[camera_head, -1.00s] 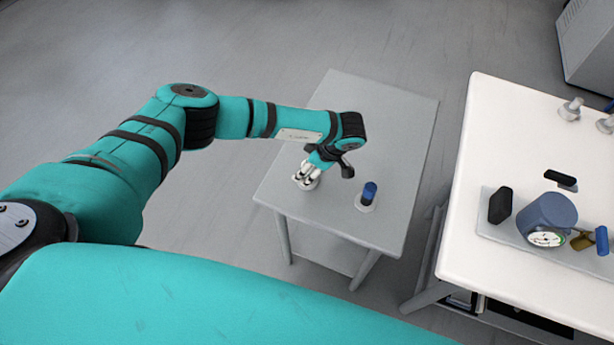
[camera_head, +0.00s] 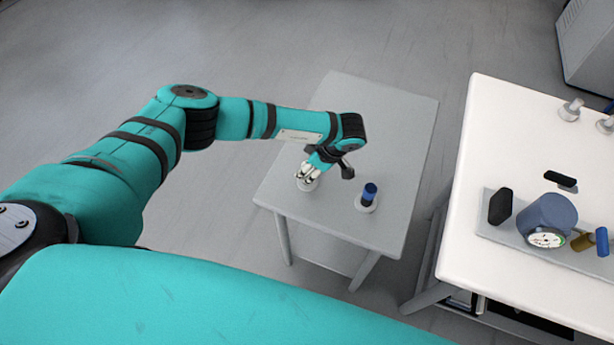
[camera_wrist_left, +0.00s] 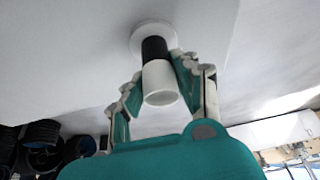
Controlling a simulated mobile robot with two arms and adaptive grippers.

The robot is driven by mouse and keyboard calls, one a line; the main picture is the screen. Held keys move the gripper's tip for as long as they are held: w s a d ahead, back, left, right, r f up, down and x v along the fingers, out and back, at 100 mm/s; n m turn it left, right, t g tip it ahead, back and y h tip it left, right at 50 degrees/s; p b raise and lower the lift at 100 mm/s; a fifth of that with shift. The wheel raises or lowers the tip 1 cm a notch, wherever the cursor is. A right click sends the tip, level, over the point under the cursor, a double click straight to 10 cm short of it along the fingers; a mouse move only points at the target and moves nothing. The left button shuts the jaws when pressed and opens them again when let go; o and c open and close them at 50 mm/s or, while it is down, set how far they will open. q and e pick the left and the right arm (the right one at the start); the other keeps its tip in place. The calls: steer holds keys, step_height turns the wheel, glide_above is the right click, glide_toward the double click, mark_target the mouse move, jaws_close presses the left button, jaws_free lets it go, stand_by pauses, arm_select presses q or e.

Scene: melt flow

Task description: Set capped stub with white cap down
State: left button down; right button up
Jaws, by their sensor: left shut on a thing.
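The capped stub has a black body (camera_wrist_left: 154,48) and a white cap (camera_wrist_left: 160,85) in the left wrist view. Its far end meets a round white disc (camera_wrist_left: 148,33) on the grey table; I cannot tell whether it is fully seated. My left gripper (camera_head: 307,174) is over the small grey table (camera_head: 345,125), shut on the stub, with one finger on each side. In the head view the fingers mostly hide the stub. My right gripper is not in view.
A blue-capped stub (camera_head: 370,192) stands on its own white base (camera_head: 366,206), right of my left gripper. A white table (camera_head: 470,230) at the right bears a blue round device with a dial (camera_head: 547,218). The grey table's far part is clear.

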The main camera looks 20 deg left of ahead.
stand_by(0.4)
arm_select(q)
steer(key=shift+r, duration=0.15)
steer(key=shift+r+p, duration=1.95)
steer(key=shift+r, duration=0.65)
